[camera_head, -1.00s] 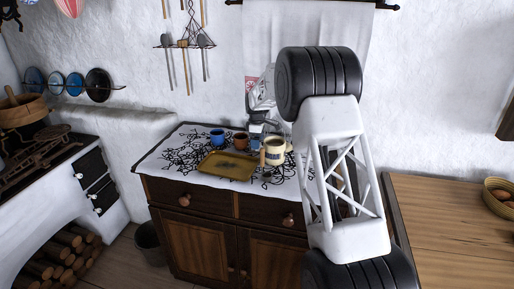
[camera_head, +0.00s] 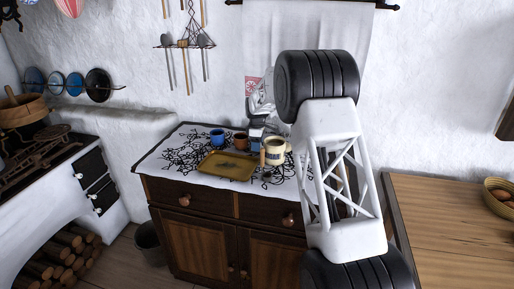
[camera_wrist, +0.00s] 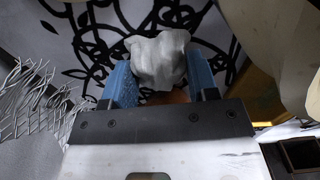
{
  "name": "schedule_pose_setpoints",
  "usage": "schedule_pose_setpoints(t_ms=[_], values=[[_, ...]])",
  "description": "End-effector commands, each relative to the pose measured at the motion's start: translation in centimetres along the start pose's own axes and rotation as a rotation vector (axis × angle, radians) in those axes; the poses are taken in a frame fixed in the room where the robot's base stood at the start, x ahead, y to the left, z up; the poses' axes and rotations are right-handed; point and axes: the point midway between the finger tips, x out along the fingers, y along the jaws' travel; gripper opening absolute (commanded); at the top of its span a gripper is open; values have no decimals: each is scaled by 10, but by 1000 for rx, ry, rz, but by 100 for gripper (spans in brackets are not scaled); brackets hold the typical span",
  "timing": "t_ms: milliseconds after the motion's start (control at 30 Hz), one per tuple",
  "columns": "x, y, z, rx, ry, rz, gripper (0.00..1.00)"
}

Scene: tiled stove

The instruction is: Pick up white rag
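In the wrist view, the white rag (camera_wrist: 158,60) is a crumpled pale bundle lying between and just past the fingertips. My gripper (camera_wrist: 160,78) has two blue fingers standing well apart, one on each side of the rag. The rag's edges come close to both fingers; whether they touch is not clear. In the head view, my gripper (camera_head: 257,132) is low over the back of the cloth-covered cabinet (camera_head: 160,160), partly hidden by my arm. I cannot make out the rag there.
On the cabinet stand a blue cup (camera_head: 217,136), a brown cup (camera_head: 241,141), a cream mug (camera_head: 273,151) and a yellow tray (camera_head: 229,166), all close to my gripper. A wire object (camera_wrist: 35,95) shows left in the wrist view.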

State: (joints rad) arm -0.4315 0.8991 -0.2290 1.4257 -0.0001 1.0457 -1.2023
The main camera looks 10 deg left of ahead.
Motion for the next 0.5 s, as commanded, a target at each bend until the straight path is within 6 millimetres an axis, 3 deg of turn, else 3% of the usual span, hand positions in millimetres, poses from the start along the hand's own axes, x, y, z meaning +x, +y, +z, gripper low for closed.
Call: schedule_pose_setpoints(t_ms=[33,133,500], values=[[0,0,0,0,0,0,46],[0,0,0,0,0,0,31],[-4,0,0,0,0,1,30]])
